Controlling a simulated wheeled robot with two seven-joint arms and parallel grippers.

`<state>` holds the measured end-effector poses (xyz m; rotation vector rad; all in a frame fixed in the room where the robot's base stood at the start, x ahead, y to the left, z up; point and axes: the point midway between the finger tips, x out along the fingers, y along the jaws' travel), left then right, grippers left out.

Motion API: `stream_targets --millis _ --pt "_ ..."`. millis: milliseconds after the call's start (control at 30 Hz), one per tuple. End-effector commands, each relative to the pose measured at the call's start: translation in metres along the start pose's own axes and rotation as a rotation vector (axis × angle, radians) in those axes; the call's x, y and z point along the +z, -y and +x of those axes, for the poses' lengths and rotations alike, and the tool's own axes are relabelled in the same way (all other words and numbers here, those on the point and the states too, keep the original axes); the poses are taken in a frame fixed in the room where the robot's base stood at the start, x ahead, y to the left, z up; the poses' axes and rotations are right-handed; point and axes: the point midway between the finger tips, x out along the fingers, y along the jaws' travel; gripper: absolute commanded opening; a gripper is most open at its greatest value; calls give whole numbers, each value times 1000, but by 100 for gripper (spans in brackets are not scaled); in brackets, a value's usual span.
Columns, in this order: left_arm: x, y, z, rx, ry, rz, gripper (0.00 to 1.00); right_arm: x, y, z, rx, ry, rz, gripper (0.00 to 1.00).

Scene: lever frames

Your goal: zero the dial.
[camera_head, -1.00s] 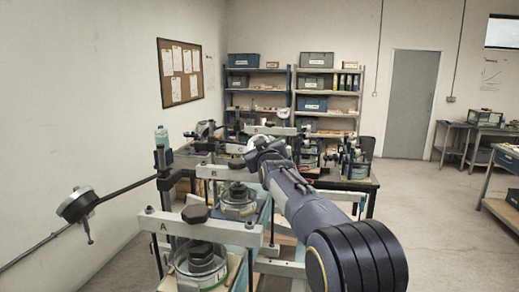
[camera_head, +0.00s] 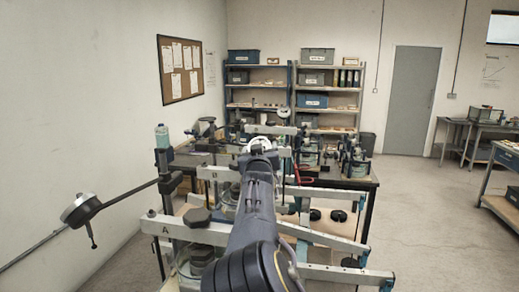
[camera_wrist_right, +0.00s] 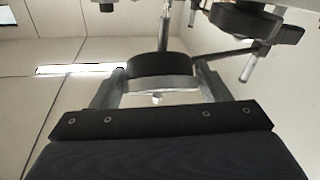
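My right arm reaches forward through the middle of the head view. Its gripper is mostly hidden there behind my own wrist, close to a small white round part, probably the dial (camera_head: 259,144). In the right wrist view, the two fingers of my right gripper (camera_wrist_right: 160,80) stand apart on either side of a black round body (camera_wrist_right: 160,65) with a pale rim below it. The fingers look close to its edges, but I cannot tell whether they touch it. The dial's face and needle cannot be read. My left gripper is not in view.
Lever frame A (camera_head: 185,231) stands in front, with another lever frame (camera_head: 207,173) behind it. A round black-and-silver body (camera_head: 82,208) sits on a rod at left. Black weights (camera_head: 338,215) stand at right. Shelves (camera_head: 327,90) line the back wall; the right floor (camera_head: 430,210) is clear.

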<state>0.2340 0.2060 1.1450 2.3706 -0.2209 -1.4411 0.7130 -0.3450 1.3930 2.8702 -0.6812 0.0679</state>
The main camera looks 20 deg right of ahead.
Motion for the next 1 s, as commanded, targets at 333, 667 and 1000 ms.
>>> stream_targets --millis 333,667,1000 --pt "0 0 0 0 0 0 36 -3 0 0 0 -7 -1 85" --pt "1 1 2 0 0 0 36 -39 -5 -2 -2 -10 0 85" --pt "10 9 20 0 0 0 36 -100 -16 -56 -3 -10 0 85"
